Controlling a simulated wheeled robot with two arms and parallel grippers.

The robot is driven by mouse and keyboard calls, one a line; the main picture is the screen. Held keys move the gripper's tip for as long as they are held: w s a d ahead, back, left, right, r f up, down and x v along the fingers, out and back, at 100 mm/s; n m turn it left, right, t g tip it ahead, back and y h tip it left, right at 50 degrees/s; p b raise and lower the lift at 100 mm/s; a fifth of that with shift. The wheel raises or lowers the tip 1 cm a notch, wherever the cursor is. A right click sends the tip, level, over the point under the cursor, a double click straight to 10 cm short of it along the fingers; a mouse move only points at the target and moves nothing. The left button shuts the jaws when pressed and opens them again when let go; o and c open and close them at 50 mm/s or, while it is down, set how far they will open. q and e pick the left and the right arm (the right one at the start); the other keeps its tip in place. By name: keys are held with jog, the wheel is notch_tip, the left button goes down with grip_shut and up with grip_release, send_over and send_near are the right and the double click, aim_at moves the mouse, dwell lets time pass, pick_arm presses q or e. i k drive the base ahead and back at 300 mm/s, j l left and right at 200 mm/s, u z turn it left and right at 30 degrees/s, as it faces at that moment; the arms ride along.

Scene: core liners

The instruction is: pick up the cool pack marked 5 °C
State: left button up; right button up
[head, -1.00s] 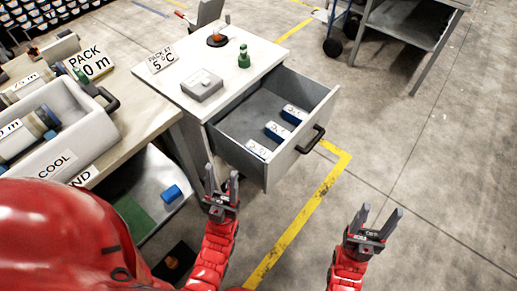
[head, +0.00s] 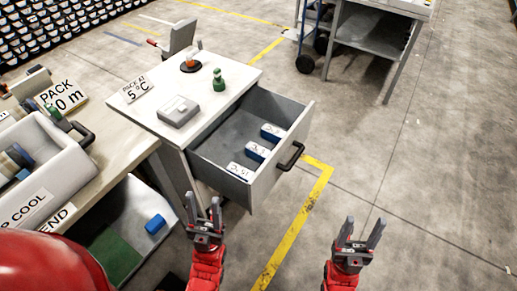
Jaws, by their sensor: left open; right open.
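Three cool packs lie in a row in the open drawer (head: 271,176): a back one (head: 272,131), a middle one (head: 257,151) and a front one (head: 240,171). Each is blue with a white label on top; the small print is too blurred to read surely. A sign reading "PACK AT 5 °C" (head: 137,88) stands on the cabinet top. My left gripper (head: 203,202) is open and empty, in front of the cabinet, below the drawer in the picture. My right gripper (head: 361,227) is open and empty, right of the drawer over the floor.
The drawer's black handle (head: 291,156) sticks out over the floor. A grey box (head: 178,112) and a green bottle (head: 219,80) stand on the cabinet. A bench with a white crate (head: 75,172) is at left. A blue block (head: 155,224) lies on a lower shelf. Floor at right is clear.

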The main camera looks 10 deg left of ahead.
aim_at(254, 151)
jog(key=i+l+u, duration=0.1)
jog(key=i+u, duration=0.35)
jog(key=i+l+u, duration=0.25)
jog(key=i+u, duration=0.25)
